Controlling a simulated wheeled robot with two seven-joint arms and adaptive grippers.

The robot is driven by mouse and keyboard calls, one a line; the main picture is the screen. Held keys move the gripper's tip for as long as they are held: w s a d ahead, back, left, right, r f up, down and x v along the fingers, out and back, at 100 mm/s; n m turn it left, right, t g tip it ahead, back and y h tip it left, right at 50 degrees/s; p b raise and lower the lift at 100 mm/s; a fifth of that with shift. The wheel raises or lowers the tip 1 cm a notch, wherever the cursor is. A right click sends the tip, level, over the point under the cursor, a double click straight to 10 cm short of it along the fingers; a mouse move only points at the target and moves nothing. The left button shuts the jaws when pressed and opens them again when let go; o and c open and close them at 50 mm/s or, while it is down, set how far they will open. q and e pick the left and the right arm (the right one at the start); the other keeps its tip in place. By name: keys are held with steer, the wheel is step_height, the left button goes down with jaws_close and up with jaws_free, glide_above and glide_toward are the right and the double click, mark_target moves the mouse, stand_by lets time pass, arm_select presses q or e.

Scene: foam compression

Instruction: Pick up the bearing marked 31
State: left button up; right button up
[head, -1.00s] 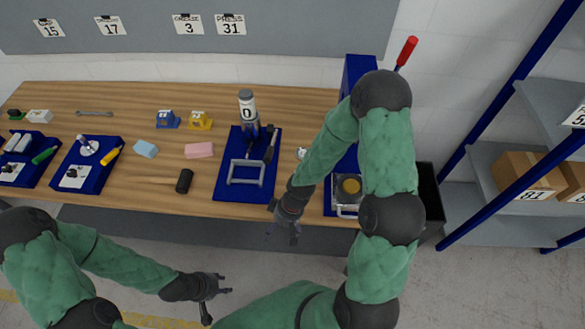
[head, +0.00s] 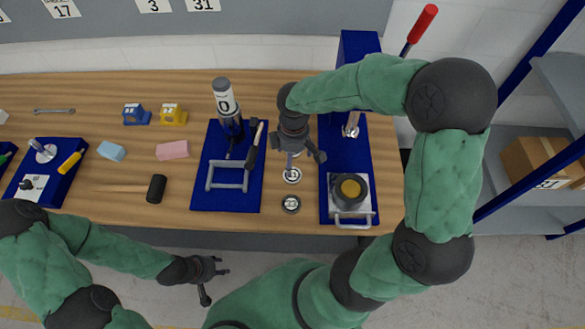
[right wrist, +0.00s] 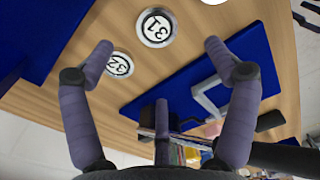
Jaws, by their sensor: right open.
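The bearing marked 31 (right wrist: 157,27) lies on the wooden table, a round metal ring with a white label, at the top of the right wrist view. In the head view it appears to be the middle ring (head: 292,176), just below my right gripper (head: 298,160). In the right wrist view, the open, empty fingers of my right gripper (right wrist: 158,75) stand to either side below the bearing, not touching it. A second bearing (right wrist: 119,65) lies close by, near the left finger; its number is hard to read. My left gripper (head: 215,275) is open and empty in front of the table.
Another ring (head: 290,204) lies nearer the table's front edge. A blue mat (head: 200,200) with a grey frame handle and a bottle marked 0 is to the left. A blue press base (head: 335,160) with a red lever (head: 422,23) is to the right. Bare table surrounds the rings.

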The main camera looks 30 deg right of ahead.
steer(key=b, duration=0.1)
glide_above(294, 174)
step_height(294, 174, down, 5)
steer(key=shift+r, duration=0.1)
steer(key=shift+a+f+b, duration=0.2)
steer(key=shift+f+b, duration=0.25)
steer(key=shift+f, duration=0.9)
steer(key=shift+a+f+b, duration=0.15)
steer(key=shift+f+b, duration=0.25)
steer(key=shift+f, duration=0.95)
steer(key=c, duration=1.4)
